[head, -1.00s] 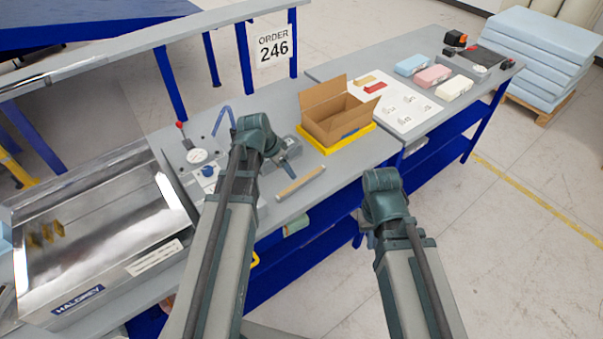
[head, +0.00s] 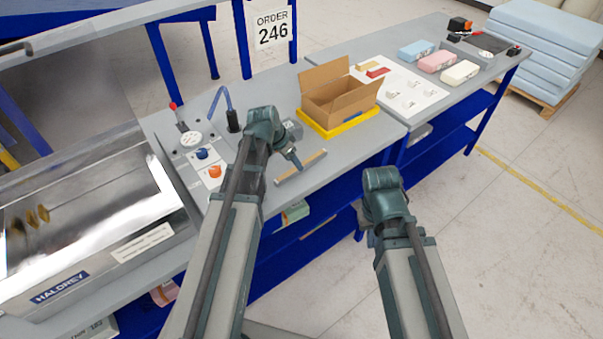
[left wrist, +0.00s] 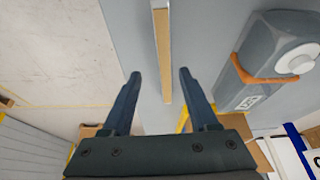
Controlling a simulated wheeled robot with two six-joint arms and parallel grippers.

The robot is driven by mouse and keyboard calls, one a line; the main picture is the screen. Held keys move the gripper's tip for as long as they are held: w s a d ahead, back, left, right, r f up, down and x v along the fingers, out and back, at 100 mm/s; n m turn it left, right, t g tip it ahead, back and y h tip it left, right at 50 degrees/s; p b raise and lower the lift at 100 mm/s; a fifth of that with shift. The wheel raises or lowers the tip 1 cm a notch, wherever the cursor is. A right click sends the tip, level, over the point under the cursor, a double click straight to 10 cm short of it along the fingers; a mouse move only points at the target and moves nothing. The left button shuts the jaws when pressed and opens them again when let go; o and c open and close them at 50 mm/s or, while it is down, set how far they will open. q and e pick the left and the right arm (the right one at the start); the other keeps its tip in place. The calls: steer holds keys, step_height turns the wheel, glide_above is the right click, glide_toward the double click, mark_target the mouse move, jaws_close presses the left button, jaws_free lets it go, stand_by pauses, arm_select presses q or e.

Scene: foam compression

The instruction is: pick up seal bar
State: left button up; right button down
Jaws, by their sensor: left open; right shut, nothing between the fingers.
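The seal bar, a thin tan strip with a pale edge (head: 304,165), lies on the grey bench near its front edge. It also shows in the left wrist view (left wrist: 164,60), running lengthwise with its near end between the fingers. My left gripper (head: 296,162) is open over the bar, partly covering it in the head view. In the left wrist view, its two dark fingers (left wrist: 160,74) stand apart on either side of the bar, and I see no contact. My right gripper (head: 366,222) hangs off the bench front, shut and empty, its fingertips mostly hidden by its wrist.
A grey device with an orange lever (left wrist: 268,62) sits right of the bar in the left wrist view. An open cardboard box (head: 335,103) stands on a yellow base (head: 340,130) behind the bar. A metal HALOREY tank (head: 90,275) is at left. Knobs (head: 216,171) stand near my left arm.

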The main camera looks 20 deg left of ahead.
arm_select(q)
steer(key=shift+f, duration=0.1)
steer(key=b+x, duration=0.2)
steer(key=w+b+x, duration=0.1)
steer(key=b+x, duration=0.1)
steer(key=x, duration=0.1)
steer(key=shift+a, duration=0.1)
jaws_close()
stand_by(0.3)
